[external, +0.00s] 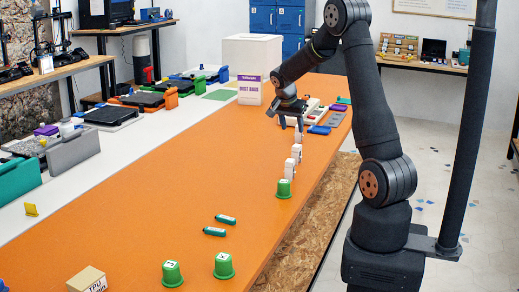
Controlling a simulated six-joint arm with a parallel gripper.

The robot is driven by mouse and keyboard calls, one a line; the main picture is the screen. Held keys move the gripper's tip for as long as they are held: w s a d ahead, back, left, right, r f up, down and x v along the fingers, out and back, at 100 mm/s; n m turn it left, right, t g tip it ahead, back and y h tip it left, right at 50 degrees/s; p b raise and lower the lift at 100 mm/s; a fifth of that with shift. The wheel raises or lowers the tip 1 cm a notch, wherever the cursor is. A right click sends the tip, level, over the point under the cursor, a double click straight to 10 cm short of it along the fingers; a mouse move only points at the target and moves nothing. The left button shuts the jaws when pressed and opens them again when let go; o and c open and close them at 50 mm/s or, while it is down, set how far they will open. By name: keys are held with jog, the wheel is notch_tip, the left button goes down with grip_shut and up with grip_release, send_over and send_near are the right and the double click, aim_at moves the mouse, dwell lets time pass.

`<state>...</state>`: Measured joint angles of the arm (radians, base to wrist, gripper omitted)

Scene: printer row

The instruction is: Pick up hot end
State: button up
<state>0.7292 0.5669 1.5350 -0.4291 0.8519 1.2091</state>
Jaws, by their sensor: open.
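My gripper (290,124) points down over the far half of the orange table, near its right edge. Its jaws are open, with a finger on each side. Small upright white pieces stand in a row just below and in front of it, among them one piece (296,152) and a nearer one (289,169). I cannot tell for certain which thing is the hot end; at this size no label on the white pieces is readable. I see nothing held between the fingers, though the arm partly covers this area.
A white labelled box (249,90) and trays (318,114) are beyond. The table's middle is clear.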

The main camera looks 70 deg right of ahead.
aim_at(297, 152)
jog(key=x, duration=1.4)
jog(key=shift+s+r, duration=0.1)
jog(key=c, duration=0.8)
jog(key=shift+r, duration=0.1)
